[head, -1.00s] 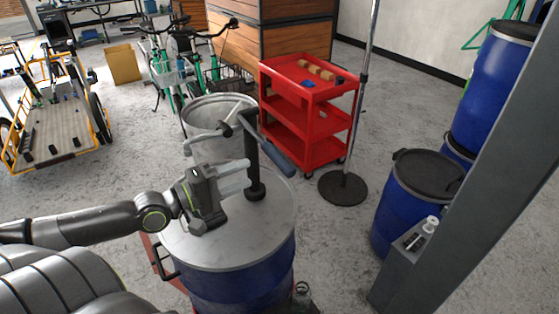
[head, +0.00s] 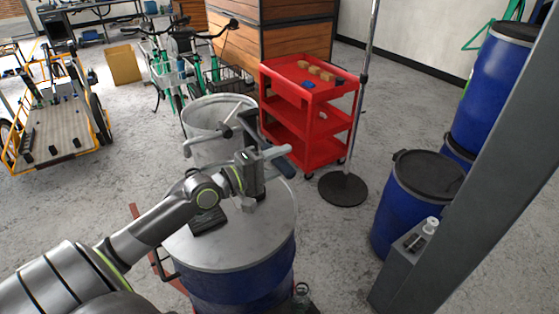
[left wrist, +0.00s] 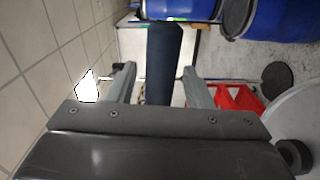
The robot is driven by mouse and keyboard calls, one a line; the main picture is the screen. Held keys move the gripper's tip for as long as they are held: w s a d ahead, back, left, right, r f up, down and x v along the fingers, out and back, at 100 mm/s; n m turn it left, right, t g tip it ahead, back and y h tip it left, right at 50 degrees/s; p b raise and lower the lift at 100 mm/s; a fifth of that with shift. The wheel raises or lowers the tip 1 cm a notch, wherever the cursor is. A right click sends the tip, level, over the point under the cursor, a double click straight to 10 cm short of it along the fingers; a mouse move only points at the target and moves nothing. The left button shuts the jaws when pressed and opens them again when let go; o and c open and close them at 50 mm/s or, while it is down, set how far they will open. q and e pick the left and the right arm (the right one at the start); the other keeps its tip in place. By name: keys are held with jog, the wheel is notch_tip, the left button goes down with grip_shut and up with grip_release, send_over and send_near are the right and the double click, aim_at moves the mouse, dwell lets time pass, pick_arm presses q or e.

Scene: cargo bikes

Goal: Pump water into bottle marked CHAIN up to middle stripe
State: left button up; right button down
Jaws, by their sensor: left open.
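The hand pump stands on the grey lid of a blue drum (head: 240,290), with a dark post and a lever ending in a dark blue handle (head: 287,166). My left gripper (head: 270,168) is open at the handle, partly hiding the post. In the left wrist view, the dark blue handle (left wrist: 163,62) lies between the two grey fingers of my left gripper (left wrist: 162,88), with gaps visible on both sides. A clear bottle (head: 302,296) stands low beside the drum, cut off by the bottom edge; no marking or stripe is readable. My right gripper is not in view.
A grey bin (head: 208,118) and a red cart (head: 305,125) stand behind. A pole on a round base (head: 343,189) and blue barrels (head: 400,215) are right. A small white bottle (head: 430,227) sits on a grey ledge.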

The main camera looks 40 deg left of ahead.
pick_arm(q)
grip_shut()
dwell(0.3)
